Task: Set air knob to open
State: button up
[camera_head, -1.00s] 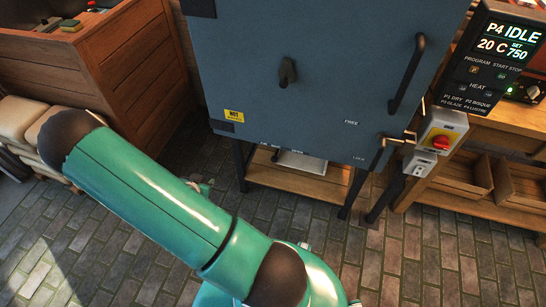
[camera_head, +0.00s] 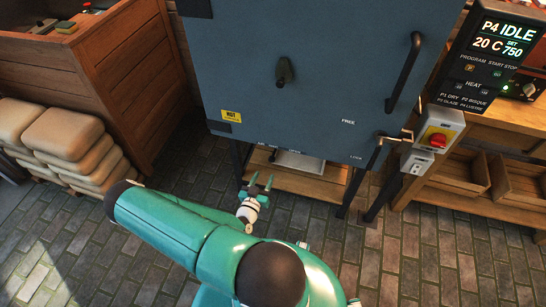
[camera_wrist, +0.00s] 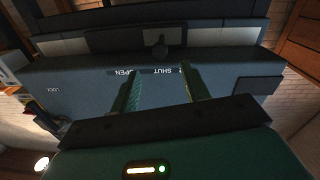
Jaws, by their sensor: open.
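The air knob (camera_wrist: 160,49) is a small dark knob in the wrist view, at the kiln's lower edge. The words OPEN (camera_wrist: 125,72) and SHUT (camera_wrist: 163,71) appear upside down beside it. The knob's pointing direction is hard to tell. My gripper (camera_wrist: 159,75) is open and empty, with its two green fingers on either side of the SHUT label and the knob just beyond the tips. In the head view my gripper (camera_head: 261,181) is below and in front of the kiln's bottom edge, apart from it.
The blue-grey kiln door (camera_head: 320,80) has a dark handle (camera_head: 405,72) and a latch (camera_head: 383,147). A red-and-yellow switch (camera_head: 437,138) and the control panel (camera_head: 495,60) are at right. Stacked bags (camera_head: 65,145) and a wooden crate (camera_head: 90,70) are at left. Floor in front is clear.

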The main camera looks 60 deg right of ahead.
aim_at(271, 161)
jog(key=d, duration=0.7)
jog(key=w+d, duration=0.1)
jog(key=d, duration=0.3)
jog(key=shift+w+d, duration=0.1)
jog(key=shift+d, duration=0.15)
grip_shut()
